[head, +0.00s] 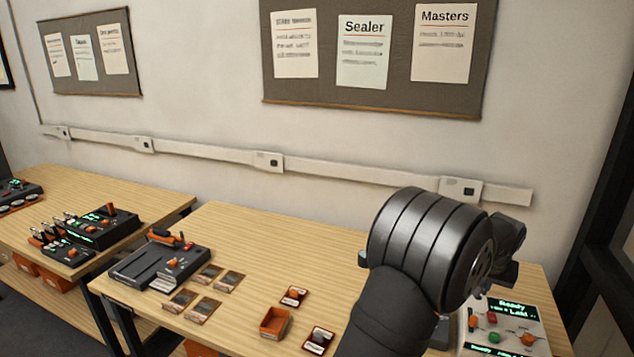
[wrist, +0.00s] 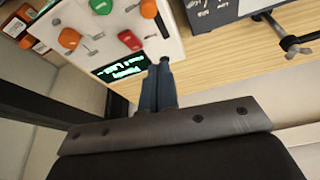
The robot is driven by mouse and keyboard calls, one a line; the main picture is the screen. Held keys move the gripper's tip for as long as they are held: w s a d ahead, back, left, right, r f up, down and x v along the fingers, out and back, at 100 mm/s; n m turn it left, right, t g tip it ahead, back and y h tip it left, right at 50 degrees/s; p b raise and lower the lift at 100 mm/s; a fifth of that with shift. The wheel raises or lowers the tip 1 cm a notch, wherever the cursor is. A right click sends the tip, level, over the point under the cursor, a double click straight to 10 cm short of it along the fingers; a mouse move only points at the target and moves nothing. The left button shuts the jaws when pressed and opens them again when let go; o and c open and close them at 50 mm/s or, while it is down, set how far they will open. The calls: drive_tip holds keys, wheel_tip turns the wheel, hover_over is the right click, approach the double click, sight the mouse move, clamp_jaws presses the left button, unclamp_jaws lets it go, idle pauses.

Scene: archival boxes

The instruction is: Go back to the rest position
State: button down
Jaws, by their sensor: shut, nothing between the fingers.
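My gripper (wrist: 163,65) shows in the wrist view with its two dark fingers together and nothing between them. The fingertips appear in front of the lower edge of a white control panel (wrist: 125,68), beside its lit green display (wrist: 118,66). I cannot tell whether they touch it. In the head view my dark arm covers the right part of the table, and the fingers cannot be made out there.
The control panel (head: 527,316) stands at the table's right end. A grey device with a metal lever (wrist: 287,40) is close by. Left on the wooden table (head: 240,225) are a black machine (head: 160,264), several flat cards (head: 203,308) and an orange bin (head: 274,322).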

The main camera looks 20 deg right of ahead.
drive_tip(key=x, duration=0.2)
drive_tip(key=w+x, duration=0.1)
drive_tip(key=x, duration=0.4)
drive_tip(key=shift+w+d, duration=0.4)
drive_tip(key=shift+d, duration=0.05)
drive_tip(key=shift+w+d, duration=0.15)
drive_tip(key=shift+d, duration=0.15)
drive_tip(key=shift+a+r, duration=0.1)
